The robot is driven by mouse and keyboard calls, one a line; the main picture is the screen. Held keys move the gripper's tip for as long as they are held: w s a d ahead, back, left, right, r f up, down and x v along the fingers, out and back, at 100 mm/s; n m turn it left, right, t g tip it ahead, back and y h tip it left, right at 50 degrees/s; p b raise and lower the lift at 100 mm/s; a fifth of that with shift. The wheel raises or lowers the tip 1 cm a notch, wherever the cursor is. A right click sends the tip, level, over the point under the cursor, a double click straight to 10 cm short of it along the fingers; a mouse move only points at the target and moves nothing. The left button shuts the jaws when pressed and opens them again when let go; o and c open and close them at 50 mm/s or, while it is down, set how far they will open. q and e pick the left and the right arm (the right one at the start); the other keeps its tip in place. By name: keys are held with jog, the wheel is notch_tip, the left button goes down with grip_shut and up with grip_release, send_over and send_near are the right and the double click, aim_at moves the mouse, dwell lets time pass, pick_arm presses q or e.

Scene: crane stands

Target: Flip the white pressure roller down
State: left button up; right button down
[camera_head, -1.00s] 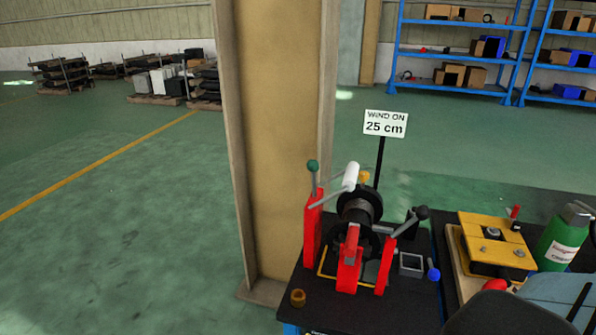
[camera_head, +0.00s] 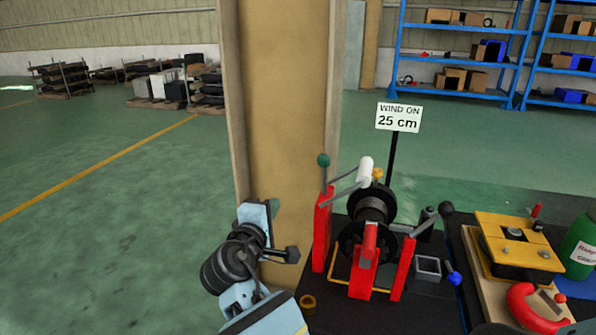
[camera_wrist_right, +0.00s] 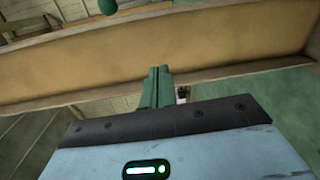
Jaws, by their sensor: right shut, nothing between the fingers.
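The white pressure roller (camera_head: 365,172) sits raised at the end of thin grey arms, above and behind the black winch drum (camera_head: 374,208). The drum stands between red uprights (camera_head: 322,232) on a dark bench top. A lever with a green knob (camera_head: 323,160) rises at the left upright. My right gripper (camera_head: 275,206) is left of the winch, in front of the tan column, apart from the roller. In the right wrist view its green fingers (camera_wrist_right: 159,86) are together and empty. A green knob (camera_wrist_right: 107,6) shows at the top edge there. My left gripper is out of view.
A black-knobbed lever (camera_head: 446,207) and a grey square frame (camera_head: 428,267) are right of the winch. A sign on a post (camera_head: 397,118) stands behind it. The tan column (camera_head: 287,100) rises behind my right gripper. A yellow fixture (camera_head: 515,242) is at right.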

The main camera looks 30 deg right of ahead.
aim_at(324, 175)
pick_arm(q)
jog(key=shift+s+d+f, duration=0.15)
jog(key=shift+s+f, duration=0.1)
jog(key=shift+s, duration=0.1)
pick_arm(e)
jog(key=shift+m+g+h, duration=0.4)
jog(key=shift+m+h, duration=0.1)
jog(key=shift+h, duration=0.4)
notch_tip(324, 175, up, 5)
jog(key=shift+w+r, duration=0.1)
jog(key=shift+r, duration=0.1)
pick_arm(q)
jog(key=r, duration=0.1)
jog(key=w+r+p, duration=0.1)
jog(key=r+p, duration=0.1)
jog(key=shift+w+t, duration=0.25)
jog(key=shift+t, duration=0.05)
pick_arm(e)
jog(key=w+d, duration=0.3)
jog(key=d, duration=0.8)
jog(key=shift+r, duration=0.3)
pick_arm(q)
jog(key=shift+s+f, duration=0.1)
pick_arm(e)
jog(key=shift+s+d, duration=0.1)
